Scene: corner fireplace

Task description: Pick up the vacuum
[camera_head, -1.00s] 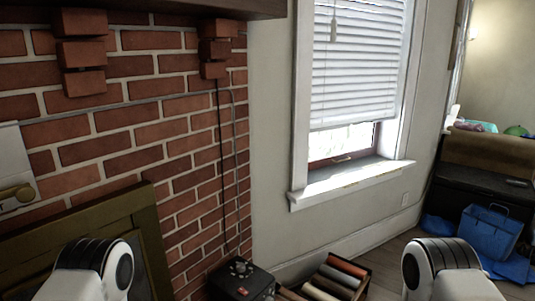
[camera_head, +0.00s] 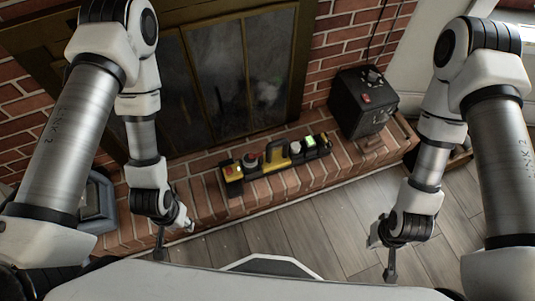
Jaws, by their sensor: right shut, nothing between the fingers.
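I cannot tell for certain which thing is the vacuum. My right gripper (camera_head: 390,264) is shut and empty, pointing down over the wooden floor, in front of and apart from both. My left gripper (camera_head: 160,243) hangs near the hearth's front edge at left, apart from the device; its finger opening is too small to tell.
The brick hearth (camera_head: 310,183) runs below a brass-framed glass fireplace front (camera_head: 215,75). A grey-blue item (camera_head: 96,205) sits at the left, partly behind my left arm. A crate edge shows behind my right arm. Wooden floor (camera_head: 290,228) is clear in front.

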